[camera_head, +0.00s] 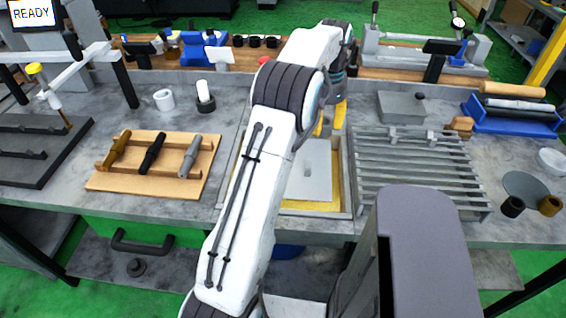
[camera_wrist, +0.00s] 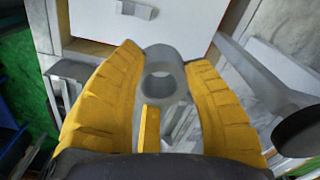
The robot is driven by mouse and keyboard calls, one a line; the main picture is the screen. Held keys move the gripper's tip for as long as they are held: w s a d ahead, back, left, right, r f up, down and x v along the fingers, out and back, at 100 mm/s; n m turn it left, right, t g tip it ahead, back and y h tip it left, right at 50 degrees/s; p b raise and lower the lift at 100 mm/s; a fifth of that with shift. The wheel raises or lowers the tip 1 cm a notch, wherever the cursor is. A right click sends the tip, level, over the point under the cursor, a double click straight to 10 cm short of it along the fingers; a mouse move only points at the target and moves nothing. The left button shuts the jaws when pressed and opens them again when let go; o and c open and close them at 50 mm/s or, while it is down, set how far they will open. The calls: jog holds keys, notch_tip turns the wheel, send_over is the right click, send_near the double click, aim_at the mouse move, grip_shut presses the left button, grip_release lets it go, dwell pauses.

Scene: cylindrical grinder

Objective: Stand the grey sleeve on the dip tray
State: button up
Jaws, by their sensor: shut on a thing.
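My gripper (camera_wrist: 160,105) has yellow fingers, which reach down at the far end of my arm in the head view (camera_head: 330,122). It is shut on the grey sleeve (camera_wrist: 162,62), a hollow ring-like piece whose open bore shows between the fingers in the wrist view. The sleeve cannot be made out in the head view. A shallow framed tray (camera_head: 318,212), with a pale grey plate and a yellow inner border, lies under and beside my arm; it may be the dip tray. My arm hides its left part.
A slatted rack (camera_head: 410,170) stands right of the framed tray. A wooden board (camera_head: 130,187) with several rods lies left. A grey block (camera_head: 400,108) with a knob stands behind the rack. A dark round disc (camera_head: 525,185) with black and brown rings lies at far right.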

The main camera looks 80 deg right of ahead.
jog(key=w+a+f, duration=0.1)
jog(key=w+f, duration=0.1)
jog(key=w, duration=0.1)
jog(key=w+a+f, duration=0.4)
jog(key=w, duration=0.1)
jog(key=shift+w+a+b, duration=0.1)
jog(key=shift+w+b, duration=0.2)
jog(key=shift+b, duration=0.1)
jog(key=shift+f, duration=2.05)
jog(key=shift+f, duration=0.1)
jog(key=o, duration=1.2)
jog(key=shift+c, duration=0.2)
notch_tip(320, 180, up, 12)
jog(key=shift+w, duration=0.1)
